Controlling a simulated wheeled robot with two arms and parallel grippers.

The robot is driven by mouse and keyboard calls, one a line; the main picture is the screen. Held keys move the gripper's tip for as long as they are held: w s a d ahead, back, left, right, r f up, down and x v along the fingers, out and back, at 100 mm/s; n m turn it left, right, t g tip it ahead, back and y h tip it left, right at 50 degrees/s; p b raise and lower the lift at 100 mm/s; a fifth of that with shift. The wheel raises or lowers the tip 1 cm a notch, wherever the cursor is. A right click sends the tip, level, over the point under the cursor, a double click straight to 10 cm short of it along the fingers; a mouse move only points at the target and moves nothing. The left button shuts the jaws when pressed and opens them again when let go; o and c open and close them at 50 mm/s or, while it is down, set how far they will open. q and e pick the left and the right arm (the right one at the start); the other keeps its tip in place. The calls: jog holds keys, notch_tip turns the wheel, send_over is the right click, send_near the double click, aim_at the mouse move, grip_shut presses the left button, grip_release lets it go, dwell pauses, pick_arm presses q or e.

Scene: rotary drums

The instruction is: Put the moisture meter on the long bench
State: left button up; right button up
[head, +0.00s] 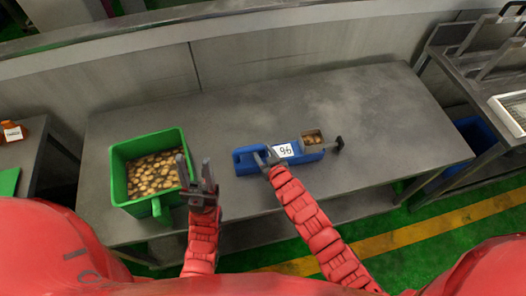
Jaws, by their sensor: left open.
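The moisture meter (312,147) is a blue device with a white label reading 96, upside down in the picture, a loop handle at its left end and a small square cup of brown pieces near its right end. It is over the middle of the long grey bench (370,110); I cannot tell if it rests on the top or is just above it. My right gripper (266,157) is at the meter's handle end, its fingers against the blue body; their closing is too small to tell. My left gripper (197,178) is open and empty, beside the green bin.
A green bin (120,177) full of brown round pieces stands on the bench's left part. The bench top right of the meter is clear. Another table with a white tray (511,112) is at the right. An orange container (14,131) stands at the far left.

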jog(key=shift+o, duration=0.3)
jog(key=shift+r, duration=0.1)
jog(key=shift+s+d, duration=0.2)
jog(key=shift+s, duration=0.1)
jog(key=b+v, duration=0.3)
jog(key=v, duration=0.8)
jog(key=shift+s, duration=0.2)
